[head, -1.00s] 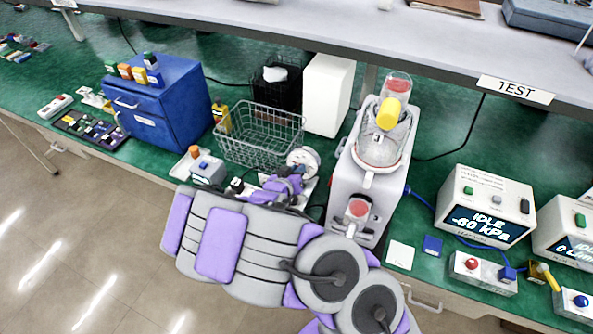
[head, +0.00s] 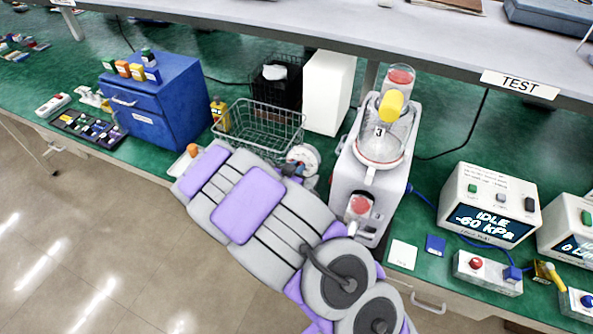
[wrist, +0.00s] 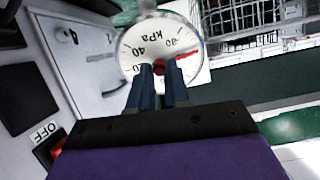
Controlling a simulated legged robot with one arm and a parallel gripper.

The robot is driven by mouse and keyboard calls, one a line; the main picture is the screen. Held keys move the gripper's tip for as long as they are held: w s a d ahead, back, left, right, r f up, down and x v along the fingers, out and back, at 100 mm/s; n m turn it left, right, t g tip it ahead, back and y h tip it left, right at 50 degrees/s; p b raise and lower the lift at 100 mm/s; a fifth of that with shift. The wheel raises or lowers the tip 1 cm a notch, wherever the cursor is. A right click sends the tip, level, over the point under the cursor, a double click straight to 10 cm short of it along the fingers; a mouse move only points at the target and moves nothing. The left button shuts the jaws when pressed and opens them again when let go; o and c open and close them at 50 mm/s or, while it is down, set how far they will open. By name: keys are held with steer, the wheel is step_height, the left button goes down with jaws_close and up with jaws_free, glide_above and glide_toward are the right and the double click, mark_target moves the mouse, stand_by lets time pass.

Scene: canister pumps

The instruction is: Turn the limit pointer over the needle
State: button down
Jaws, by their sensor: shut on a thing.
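The round white kPa gauge (wrist: 160,35) faces the camera in the wrist view, with a red needle or pointer (wrist: 188,54) lying toward the right near the 80 mark. A dark red knob (wrist: 160,66) sits at the dial's centre. My gripper (wrist: 160,72) is shut on this knob, its two dark fingers on either side. Whether the red hand is the needle or the limit pointer I cannot tell; a second hand is not visible. In the head view the gauge (head: 303,158) shows partly behind my arm, left of the white canister pump (head: 367,190); my gripper is mostly hidden there.
A wire basket (head: 258,128) stands just behind the gauge, with a blue drawer box (head: 165,105) to its left. Control boxes, one reading IDLE -60 kPa (head: 487,205), stand at right. An OFF switch label (wrist: 41,131) is close at the wrist view's lower left.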

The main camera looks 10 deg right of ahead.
steer(key=shift+a+m, duration=0.1)
steer(key=shift+m, duration=0.5)
steer(key=c, duration=1.1)
jaws_free()
steer(key=p+v, duration=0.3)
steer(key=v, duration=1.4)
steer(key=shift+a, duration=0.2)
